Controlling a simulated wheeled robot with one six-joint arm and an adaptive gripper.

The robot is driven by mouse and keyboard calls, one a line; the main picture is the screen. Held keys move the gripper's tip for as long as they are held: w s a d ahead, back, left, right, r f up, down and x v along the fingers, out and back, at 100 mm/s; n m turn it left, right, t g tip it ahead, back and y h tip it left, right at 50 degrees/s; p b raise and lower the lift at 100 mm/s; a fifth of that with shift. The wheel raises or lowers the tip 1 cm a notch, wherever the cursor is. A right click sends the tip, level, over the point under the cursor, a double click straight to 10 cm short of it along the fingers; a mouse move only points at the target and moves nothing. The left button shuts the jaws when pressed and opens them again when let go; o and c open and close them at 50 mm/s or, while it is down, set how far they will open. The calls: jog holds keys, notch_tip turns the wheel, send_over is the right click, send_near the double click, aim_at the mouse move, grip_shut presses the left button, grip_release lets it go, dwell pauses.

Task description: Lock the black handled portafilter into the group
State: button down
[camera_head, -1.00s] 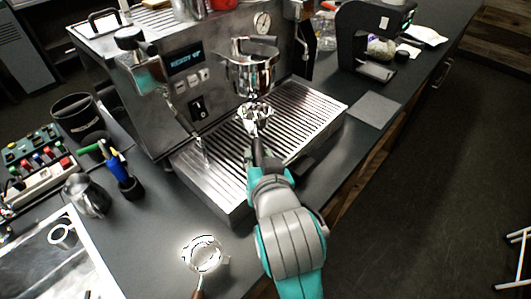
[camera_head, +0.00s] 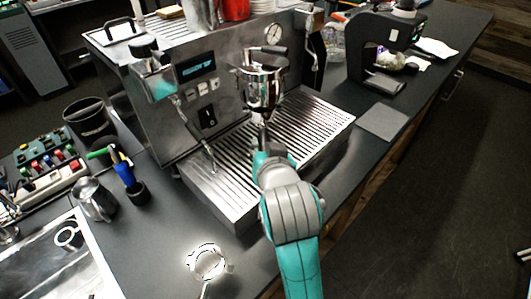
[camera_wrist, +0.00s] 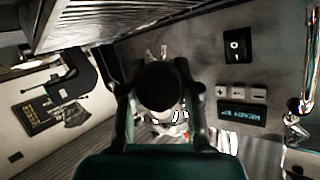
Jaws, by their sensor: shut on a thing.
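The black handled portafilter (camera_head: 262,116) is in the head view, its metal head close under the group (camera_head: 261,82) on the front of the steel espresso machine. My arm partly covers its handle. I cannot tell whether the head is seated in the group. My gripper (camera_head: 262,150) is shut on the handle, above the drip tray. In the wrist view, the round black handle end (camera_wrist: 160,88) is between the two fingers of my gripper, and bright metal shows behind it. The group is mostly hidden there.
The drip tray (camera_head: 225,190) lies below my gripper. A second portafilter (camera_head: 208,262) lies on the counter in front. A steel jug (camera_head: 95,198) and brushes (camera_head: 127,172) stand left. A black grinder (camera_head: 380,45) stands right. The steam wand (camera_head: 198,140) hangs left of the group.

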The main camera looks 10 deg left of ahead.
aim_at(264, 138)
jog(key=shift+w+a+r, duration=0.1)
jog(key=shift+w+a, duration=0.05)
jog(key=shift+w, duration=0.6)
jog(key=shift+w+a, duration=0.1)
jog(key=shift+w, duration=0.65)
jog(key=shift+r, duration=1.65)
dwell(3.8)
jog(key=shift+d, duration=0.1)
jog(key=shift+w+d+n+g+y, duration=0.25)
jog(key=shift+d+n+g+y, duration=0.1)
jog(key=shift+d+n+y, duration=0.4)
jog(key=shift+w+d+n+g+y, duration=0.2)
jog(key=shift+d+n+g+y, duration=0.15)
jog(key=shift+d+n+y, duration=0.35)
